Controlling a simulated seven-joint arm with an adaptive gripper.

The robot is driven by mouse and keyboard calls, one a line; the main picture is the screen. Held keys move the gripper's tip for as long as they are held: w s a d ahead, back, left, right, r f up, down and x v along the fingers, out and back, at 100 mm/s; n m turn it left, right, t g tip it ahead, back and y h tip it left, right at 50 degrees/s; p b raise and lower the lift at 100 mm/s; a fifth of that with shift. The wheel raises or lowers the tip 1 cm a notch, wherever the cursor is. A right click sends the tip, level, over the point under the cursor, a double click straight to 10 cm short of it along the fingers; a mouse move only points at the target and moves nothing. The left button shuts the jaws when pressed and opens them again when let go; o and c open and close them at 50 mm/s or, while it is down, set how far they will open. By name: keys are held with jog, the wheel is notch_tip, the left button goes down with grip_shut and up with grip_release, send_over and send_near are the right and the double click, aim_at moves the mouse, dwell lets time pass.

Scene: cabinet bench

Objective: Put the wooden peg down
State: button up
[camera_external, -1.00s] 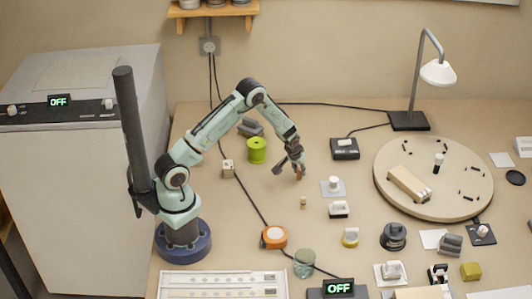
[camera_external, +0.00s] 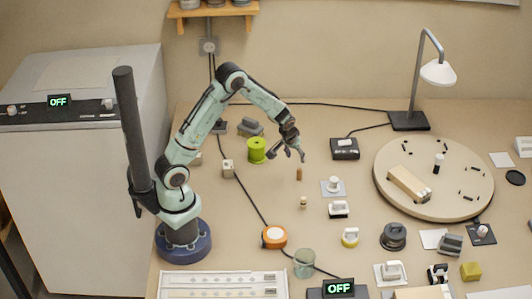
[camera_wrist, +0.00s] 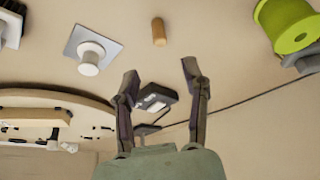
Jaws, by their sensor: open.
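The wooden peg (camera_external: 299,174) is a small brown cylinder standing upright on the bench, clear of my gripper. It also shows in the wrist view (camera_wrist: 159,32), beyond the fingertips. My gripper (camera_external: 289,155) is open and empty, raised above the bench behind the peg. In the wrist view its two fingers (camera_wrist: 160,74) are spread wide with nothing between them.
A green spool (camera_external: 256,150) stands left of my gripper. A white knob on a square plate (camera_external: 333,187) and a smaller wooden piece (camera_external: 303,202) are near the peg. A black box (camera_external: 344,148) and a round wooden board (camera_external: 440,205) lie to the right.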

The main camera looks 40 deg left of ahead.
jog(key=s+a+r+g, duration=0.2)
jog(key=s+a+r, duration=0.3)
jog(key=s+r, duration=0.7)
jog(key=s+a+r+m+g, duration=0.1)
jog(key=s+a+r+g, duration=0.1)
jog(key=s, duration=1.6)
jog(key=shift+a+g, duration=0.3)
jog(key=shift+a, duration=0.4)
